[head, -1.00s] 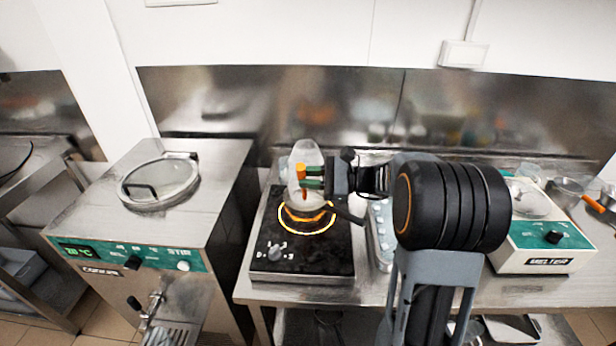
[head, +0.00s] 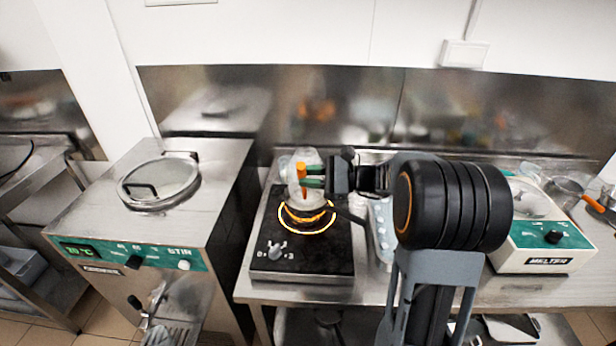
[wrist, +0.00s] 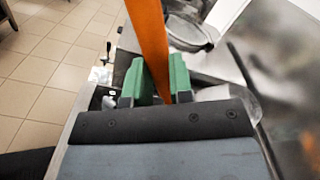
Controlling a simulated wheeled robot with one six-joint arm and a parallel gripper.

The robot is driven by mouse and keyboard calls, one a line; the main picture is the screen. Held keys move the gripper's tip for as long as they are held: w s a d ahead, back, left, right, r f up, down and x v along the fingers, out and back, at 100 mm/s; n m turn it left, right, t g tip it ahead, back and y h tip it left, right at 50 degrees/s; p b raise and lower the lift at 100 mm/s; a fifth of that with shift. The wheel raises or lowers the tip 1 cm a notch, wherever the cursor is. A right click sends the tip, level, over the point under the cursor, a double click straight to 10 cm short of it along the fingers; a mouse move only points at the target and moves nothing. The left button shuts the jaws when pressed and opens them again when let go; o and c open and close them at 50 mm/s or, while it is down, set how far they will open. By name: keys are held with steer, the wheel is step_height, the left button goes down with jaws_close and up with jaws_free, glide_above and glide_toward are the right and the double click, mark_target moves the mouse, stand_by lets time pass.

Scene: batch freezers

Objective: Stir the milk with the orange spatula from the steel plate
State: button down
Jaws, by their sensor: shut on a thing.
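My gripper (head: 304,183) is shut on the orange spatula (head: 300,171), with its green fingertips on either side of the handle. The handle also shows between the fingers in the wrist view (wrist: 149,45), running up out of the frame. In the head view the spatula is over a see-through vessel (head: 306,210) at the glowing ring of the hot plate (head: 325,255). A pale, blurred shape surrounds the fingertips. I cannot make out the milk, the spatula's lower end, or whether it touches the vessel's inside.
A steel machine (head: 115,215) with a round lid stands left of the hot plate. A melter (head: 545,240) stands at the right. A steel pan (head: 568,187) is beside it. My arm hides much of the middle counter. A steel wall panel runs behind.

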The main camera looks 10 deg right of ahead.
step_height(320, 180, up, 5)
steer(key=p, duration=0.3)
steer(key=shift+p, duration=0.35)
